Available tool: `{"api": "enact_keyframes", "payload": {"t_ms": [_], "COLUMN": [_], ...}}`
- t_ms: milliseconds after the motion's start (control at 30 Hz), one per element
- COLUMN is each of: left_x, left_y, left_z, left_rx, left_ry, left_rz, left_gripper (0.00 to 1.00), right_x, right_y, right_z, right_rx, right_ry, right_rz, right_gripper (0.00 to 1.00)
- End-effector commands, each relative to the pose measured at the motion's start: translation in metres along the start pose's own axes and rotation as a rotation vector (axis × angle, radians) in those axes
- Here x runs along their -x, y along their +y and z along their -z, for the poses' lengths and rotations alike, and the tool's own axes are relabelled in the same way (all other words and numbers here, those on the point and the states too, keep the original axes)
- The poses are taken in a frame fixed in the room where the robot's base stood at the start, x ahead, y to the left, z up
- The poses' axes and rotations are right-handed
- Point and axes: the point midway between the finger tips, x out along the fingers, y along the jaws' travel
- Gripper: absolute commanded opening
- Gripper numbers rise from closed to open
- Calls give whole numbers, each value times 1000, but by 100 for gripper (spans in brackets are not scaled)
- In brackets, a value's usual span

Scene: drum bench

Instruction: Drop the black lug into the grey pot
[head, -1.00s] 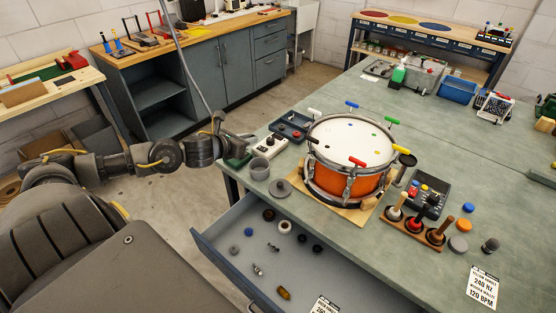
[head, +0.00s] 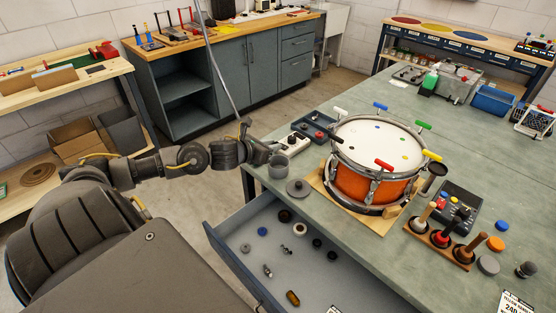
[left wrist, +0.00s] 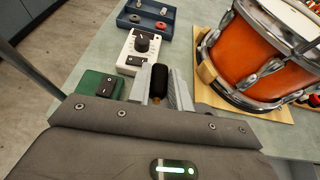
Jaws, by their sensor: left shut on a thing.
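In the left wrist view the gripper (left wrist: 160,88) is shut on the black lug (left wrist: 159,76), a dark upright piece between the two fingers with a brownish lower end. The lug is too small to make out in the head view. The pot does not show in the wrist view. My right gripper is not in view.
The orange drum (head: 367,183) stands on a wooden board to the right. A white box with a knob (left wrist: 141,47) and a green box (left wrist: 98,86) are close by. The open drawer (head: 250,275) holds several small parts.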

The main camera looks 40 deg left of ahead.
Motion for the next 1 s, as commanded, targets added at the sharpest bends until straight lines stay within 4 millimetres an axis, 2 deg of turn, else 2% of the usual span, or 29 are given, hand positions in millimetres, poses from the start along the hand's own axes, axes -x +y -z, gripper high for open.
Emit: {"api": "enact_keyframes", "payload": {"t_ms": [267,300,500,800,1000], "left_x": [-1,-1,-1,1,17], "left_y": [0,0,1,1,2], "left_z": [3,3,3,4,6], "left_rx": [0,0,0,0,-4], "left_ry": [-1,-1,-1,0,3], "left_rz": [0,0,-1,-2,-2], "left_gripper": [0,22,46,46,46], "right_x": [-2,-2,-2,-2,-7], "right_y": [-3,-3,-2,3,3], "right_z": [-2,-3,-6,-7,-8], "right_rx": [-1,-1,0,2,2], "right_ry": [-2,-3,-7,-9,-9], "right_rz": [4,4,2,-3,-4], "right_gripper": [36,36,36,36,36]}}
